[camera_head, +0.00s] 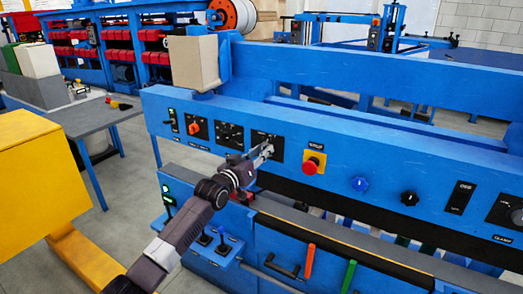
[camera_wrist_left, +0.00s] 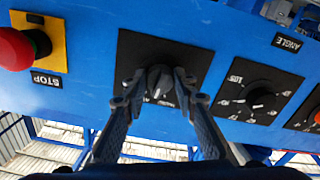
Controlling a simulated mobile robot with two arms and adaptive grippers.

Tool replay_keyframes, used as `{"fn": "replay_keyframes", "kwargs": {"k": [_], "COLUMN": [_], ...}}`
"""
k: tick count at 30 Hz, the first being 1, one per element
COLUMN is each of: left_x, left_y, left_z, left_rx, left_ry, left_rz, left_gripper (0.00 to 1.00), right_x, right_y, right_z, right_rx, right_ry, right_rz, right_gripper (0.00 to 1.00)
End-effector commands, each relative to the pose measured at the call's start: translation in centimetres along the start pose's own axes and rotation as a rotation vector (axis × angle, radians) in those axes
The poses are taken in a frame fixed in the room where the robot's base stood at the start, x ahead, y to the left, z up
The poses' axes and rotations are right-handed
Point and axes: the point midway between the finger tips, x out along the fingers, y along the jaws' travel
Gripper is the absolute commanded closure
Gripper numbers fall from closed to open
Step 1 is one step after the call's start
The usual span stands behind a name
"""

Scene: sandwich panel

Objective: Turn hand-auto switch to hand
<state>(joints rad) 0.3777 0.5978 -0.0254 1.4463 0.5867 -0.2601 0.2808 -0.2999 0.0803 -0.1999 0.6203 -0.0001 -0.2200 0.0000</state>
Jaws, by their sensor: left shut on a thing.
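The hand-auto switch is a dark round knob (camera_wrist_left: 158,80) on a square black plate (camera_wrist_left: 190,58) in the left wrist view. The same black plate shows in the head view (camera_head: 277,142), partly behind my gripper. My left gripper (camera_wrist_left: 156,98) has its two fingers on either side of the knob and is shut on it. In the head view my left gripper (camera_head: 262,155) reaches the blue panel from the lower left. Most of the plate's lettering is hidden by the fingers, so I cannot read the knob's setting. My right gripper is not in view.
A red stop button (camera_head: 314,163) on a yellow plate sits just right of the switch. A dial (camera_head: 230,135) and a red-orange switch (camera_head: 194,128) are to its left. Blue (camera_head: 359,184) and black (camera_head: 409,198) knobs lie farther right. A cardboard box (camera_head: 195,62) stands above.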

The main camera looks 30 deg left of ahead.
Motion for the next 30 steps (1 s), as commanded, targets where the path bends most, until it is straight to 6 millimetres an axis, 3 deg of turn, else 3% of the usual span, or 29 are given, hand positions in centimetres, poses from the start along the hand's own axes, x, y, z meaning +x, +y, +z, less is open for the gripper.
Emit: {"fn": "replay_keyframes", "kwargs": {"k": [15,30], "left_x": [0.0,0.0], "left_y": [0.1,0.1], "left_z": [0.0,0.0], "left_rx": [-0.434,-0.601], "left_ry": [-0.001,-0.001], "left_rz": [-0.001,-0.001], "left_gripper": [0.98,0.98], "right_x": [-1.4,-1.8], "right_y": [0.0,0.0], "right_z": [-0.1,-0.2], "right_rx": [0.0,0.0], "right_ry": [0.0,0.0], "right_rz": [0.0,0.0], "right_gripper": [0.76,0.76]}}
